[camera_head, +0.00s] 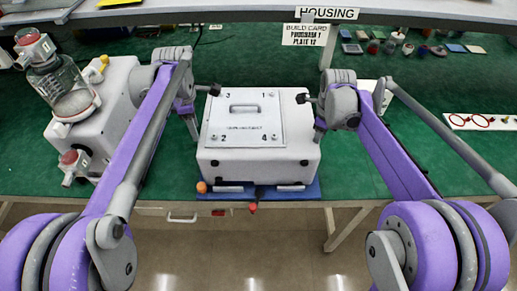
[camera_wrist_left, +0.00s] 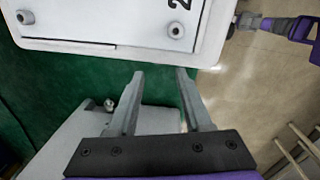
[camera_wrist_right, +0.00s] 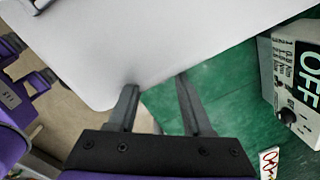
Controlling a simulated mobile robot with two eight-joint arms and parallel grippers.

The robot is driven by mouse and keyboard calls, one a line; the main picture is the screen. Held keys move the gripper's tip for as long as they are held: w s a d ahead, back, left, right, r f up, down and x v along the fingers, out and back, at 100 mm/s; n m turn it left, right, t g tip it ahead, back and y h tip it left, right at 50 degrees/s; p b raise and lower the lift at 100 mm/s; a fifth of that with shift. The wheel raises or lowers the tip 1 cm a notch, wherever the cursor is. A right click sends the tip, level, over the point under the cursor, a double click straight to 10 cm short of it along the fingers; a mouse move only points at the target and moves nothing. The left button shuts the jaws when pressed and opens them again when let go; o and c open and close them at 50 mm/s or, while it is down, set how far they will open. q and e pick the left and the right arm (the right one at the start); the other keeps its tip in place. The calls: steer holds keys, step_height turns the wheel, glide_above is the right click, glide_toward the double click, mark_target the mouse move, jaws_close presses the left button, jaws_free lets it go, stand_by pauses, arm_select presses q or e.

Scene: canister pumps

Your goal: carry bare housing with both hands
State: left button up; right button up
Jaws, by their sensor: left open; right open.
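The housing (camera_head: 262,165) is a white box in the middle of the green bench. Its top plate has a handle and the numbers 1 to 4. It also shows in the left wrist view (camera_wrist_left: 120,22) and the right wrist view (camera_wrist_right: 150,35). My left gripper (camera_wrist_left: 160,73) is open beside the housing's left side, with nothing between its fingers. My right gripper (camera_wrist_right: 157,82) is open beside its right side, fingertips close to the housing's edge. Whether either gripper touches the housing I cannot tell. The housing's far side is hidden.
A white pump unit with a glass jar (camera_head: 62,88) stands close on the left. A box marked OFF (camera_wrist_right: 298,85) stands on the right. A blue mat (camera_head: 290,193) lies under the housing. A shelf labelled HOUSING (camera_head: 327,14) overhangs the back. Small parts lie at back right.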

step_height(320, 180, up, 9)
steer(key=shift+s, duration=0.35)
stand_by(0.3)
arm_select(q)
steer(key=s+f+m+t, duration=0.2)
steer(key=s+f+m, duration=0.2)
steer(key=s+m, duration=0.6)
steer(key=s+f+m+t, duration=0.2)
steer(key=s+f+m, duration=0.3)
steer(key=s+m, duration=0.5)
steer(key=s, duration=0.5)
steer(key=shift+s+d+t, duration=0.15)
steer(key=shift+d+t, duration=0.15)
steer(key=shift+d, duration=0.1)
arm_select(e)
steer(key=s+f+n+t, duration=0.2)
steer(key=s+f+n, duration=0.4)
steer(key=s+n, duration=0.6)
steer(key=s+f+n+t, duration=0.2)
steer(key=s+f+n, duration=0.4)
steer(key=s+n, duration=0.6)
steer(key=shift+s+a+n+t, duration=0.3)
steer(key=shift+s+a, duration=0.05)
steer(key=shift+s, duration=0.25)
